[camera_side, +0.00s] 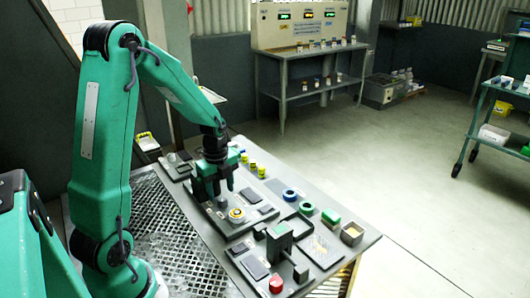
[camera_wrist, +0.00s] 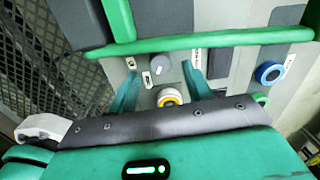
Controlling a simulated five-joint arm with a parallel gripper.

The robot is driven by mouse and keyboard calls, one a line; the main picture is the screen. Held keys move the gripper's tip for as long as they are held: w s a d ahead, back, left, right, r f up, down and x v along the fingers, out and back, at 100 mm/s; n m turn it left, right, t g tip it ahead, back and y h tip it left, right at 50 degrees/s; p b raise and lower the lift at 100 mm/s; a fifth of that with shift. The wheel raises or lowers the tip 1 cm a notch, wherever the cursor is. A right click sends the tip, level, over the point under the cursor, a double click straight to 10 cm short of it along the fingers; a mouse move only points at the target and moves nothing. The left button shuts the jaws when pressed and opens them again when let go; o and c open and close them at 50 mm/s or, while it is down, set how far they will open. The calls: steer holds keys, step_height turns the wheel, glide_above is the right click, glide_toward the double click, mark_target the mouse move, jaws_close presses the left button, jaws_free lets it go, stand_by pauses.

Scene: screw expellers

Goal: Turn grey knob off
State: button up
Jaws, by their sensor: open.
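The grey knob (camera_wrist: 159,64) shows in the wrist view as a round dial with a pale pointer mark, on a light grey panel. It appears between and a little beyond my two green fingers; I cannot tell whether they touch it. In the side view my gripper (camera_side: 221,191) points down low over the panel, with its fingers apart. The knob is small and mostly hidden around the fingertips there. My gripper also shows in the wrist view (camera_wrist: 160,78), open, with nothing held between the fingers.
A yellow-ringed white knob (camera_side: 237,214) sits close beside my gripper. The air above the panel is clear.

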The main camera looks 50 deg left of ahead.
mark_target(222, 199)
steer(key=shift+w+f, duration=0.1)
steer(key=shift+f, duration=1.55)
steer(key=c, duration=1)
steer(key=shift+m, duration=2.3)
